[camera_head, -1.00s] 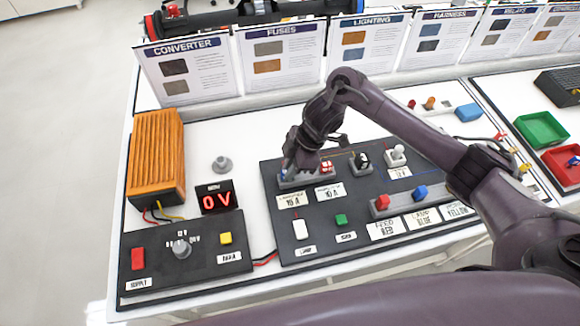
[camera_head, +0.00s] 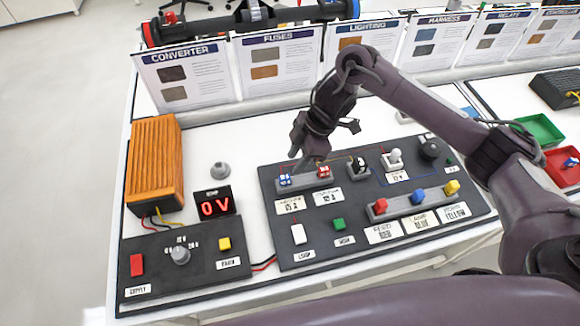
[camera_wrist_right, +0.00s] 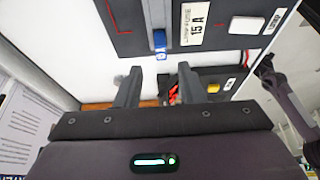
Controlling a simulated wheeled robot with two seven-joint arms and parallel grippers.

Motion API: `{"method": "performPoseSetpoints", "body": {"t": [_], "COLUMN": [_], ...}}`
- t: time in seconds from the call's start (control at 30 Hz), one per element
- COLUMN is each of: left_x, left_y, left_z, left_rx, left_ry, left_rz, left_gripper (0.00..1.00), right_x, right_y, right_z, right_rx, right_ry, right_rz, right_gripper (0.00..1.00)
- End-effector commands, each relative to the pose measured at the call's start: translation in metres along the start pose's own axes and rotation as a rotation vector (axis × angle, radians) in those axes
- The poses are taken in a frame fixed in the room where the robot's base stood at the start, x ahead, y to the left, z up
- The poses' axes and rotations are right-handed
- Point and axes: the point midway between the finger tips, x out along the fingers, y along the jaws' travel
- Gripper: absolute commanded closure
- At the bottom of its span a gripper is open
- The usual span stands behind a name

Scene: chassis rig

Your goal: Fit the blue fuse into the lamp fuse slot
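The blue fuse (camera_head: 285,180) stands at the left end of a grey fuse strip (camera_head: 304,182) on the dark panel. It also shows in the right wrist view (camera_wrist_right: 160,41), beside a "15 A" label. How deep it sits cannot be told. A red fuse (camera_head: 323,171) stands at the strip's right end. My right gripper (camera_head: 304,160) hangs just above the strip. In the right wrist view its fingers (camera_wrist_right: 160,75) are apart with nothing between them, and the blue fuse is beyond the tips. My left gripper is not in view.
The panel also carries a white toggle (camera_head: 395,156), a black knob (camera_head: 429,149), a white button (camera_head: 299,234) and a green button (camera_head: 338,224). An orange converter (camera_head: 154,160) stands at left. Information cards line the back.

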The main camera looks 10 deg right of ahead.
Motion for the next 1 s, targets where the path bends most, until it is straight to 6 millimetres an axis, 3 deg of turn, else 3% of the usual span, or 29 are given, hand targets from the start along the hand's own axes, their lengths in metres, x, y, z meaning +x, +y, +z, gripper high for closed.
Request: {"method": "performPoseSetpoints", "body": {"t": [0.1,0.3,1.0], "left_x": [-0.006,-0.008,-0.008], "left_y": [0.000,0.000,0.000], "left_z": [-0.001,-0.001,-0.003], "left_rx": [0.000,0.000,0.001], "left_ry": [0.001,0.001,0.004], "left_rz": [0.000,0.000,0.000], "left_gripper": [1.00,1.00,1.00], "right_x": [-0.028,-0.051,-0.056], "right_y": [0.001,0.000,-0.001], "right_z": [0.000,0.000,0.000], "right_rx": [-0.001,0.000,0.001], "right_ry": [-0.003,-0.001,0.000], "right_rz": [0.003,0.001,-0.002], "right_gripper": [0.65,0.65,0.65]}}
